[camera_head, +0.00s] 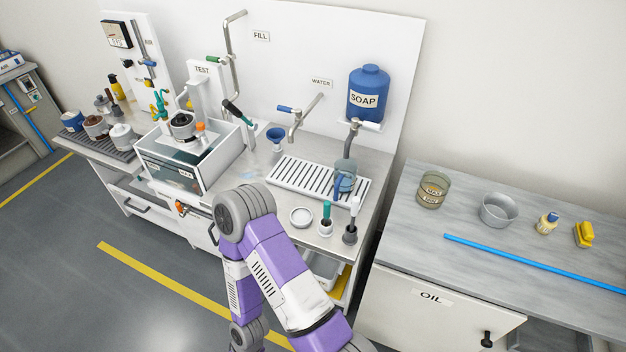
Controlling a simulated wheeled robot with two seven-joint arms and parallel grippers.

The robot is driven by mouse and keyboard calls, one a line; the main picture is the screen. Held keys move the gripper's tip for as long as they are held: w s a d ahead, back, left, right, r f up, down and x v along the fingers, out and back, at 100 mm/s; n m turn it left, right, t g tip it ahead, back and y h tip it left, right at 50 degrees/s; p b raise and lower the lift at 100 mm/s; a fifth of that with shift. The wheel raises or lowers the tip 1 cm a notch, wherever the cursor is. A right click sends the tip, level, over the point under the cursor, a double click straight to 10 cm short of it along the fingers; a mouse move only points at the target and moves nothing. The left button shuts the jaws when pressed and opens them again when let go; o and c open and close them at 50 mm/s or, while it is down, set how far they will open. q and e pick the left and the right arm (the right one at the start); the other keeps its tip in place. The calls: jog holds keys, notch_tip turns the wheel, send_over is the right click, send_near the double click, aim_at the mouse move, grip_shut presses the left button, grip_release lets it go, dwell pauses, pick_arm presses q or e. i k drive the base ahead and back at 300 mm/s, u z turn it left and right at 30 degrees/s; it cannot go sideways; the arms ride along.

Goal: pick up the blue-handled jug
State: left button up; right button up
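The blue-handled jug (345,176) is a small, clear grey-blue vessel. It stands upright on the right part of the slatted drain tray (293,176), below the soap dispenser's tap. Its blue handle (338,182) faces the front left. One of my purple and white arms shows bent at the lower middle, in front of the bench and apart from the jug. Neither of my grippers is in view.
A blue soap tank (368,94) hangs above the jug. Brushes in holders (326,222) and a white round dish (301,217) stand in front of the tray. A glass-walled tank (187,165) is left. The right counter (400,240) holds several items.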

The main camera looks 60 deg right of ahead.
aim_at(346, 170)
jog(key=i, duration=2.1)
jog(key=z, duration=2.65)
